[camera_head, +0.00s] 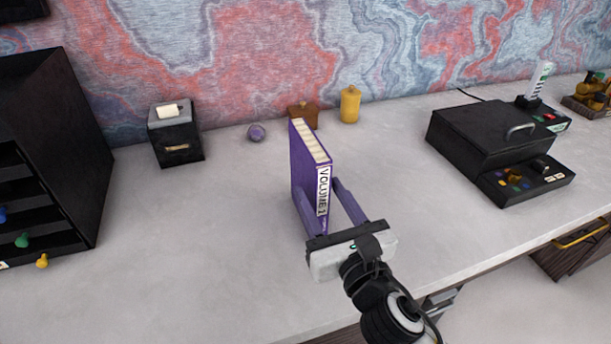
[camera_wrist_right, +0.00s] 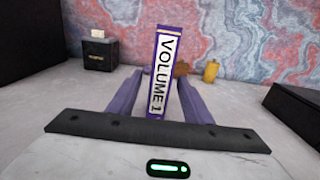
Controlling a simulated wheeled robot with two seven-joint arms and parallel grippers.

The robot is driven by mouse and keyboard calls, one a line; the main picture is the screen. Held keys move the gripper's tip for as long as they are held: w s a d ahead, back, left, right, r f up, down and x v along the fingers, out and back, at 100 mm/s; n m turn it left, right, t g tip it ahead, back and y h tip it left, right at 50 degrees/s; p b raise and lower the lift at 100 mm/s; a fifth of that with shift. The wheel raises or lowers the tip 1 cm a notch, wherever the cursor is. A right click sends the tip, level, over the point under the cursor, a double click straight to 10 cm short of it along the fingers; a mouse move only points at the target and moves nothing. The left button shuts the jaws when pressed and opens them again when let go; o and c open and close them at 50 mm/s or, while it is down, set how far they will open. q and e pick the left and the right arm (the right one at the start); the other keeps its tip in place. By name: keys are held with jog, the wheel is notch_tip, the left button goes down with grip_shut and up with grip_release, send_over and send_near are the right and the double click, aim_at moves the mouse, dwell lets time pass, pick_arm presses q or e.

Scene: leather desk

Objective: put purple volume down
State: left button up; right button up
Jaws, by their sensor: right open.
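The purple volume (camera_head: 309,176) stands upright on the grey desk (camera_head: 230,220), its spine with a white "VOLUME 1" label facing my right gripper. In the right wrist view the volume (camera_wrist_right: 165,75) stands between the two purple fingers, with a gap on each side. My right gripper (camera_head: 324,195) is open around the lower part of the volume. The volume's bottom edge is partly hidden by the fingers and palm. My left gripper is not in view.
A black shelf unit (camera_head: 60,130) stands at the left and a small black box (camera_head: 175,135) behind it. A purple ball (camera_head: 256,132), brown box (camera_head: 303,114) and yellow bottle (camera_head: 349,105) stand at the back. The desk around the volume is clear.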

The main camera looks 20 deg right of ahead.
jog(key=shift+w+a+f, duration=0.1)
jog(key=shift+w+f, duration=0.1)
jog(key=shift+w, duration=1.6)
jog(key=shift+w+f, duration=0.15)
jog(key=shift+w, duration=1.6)
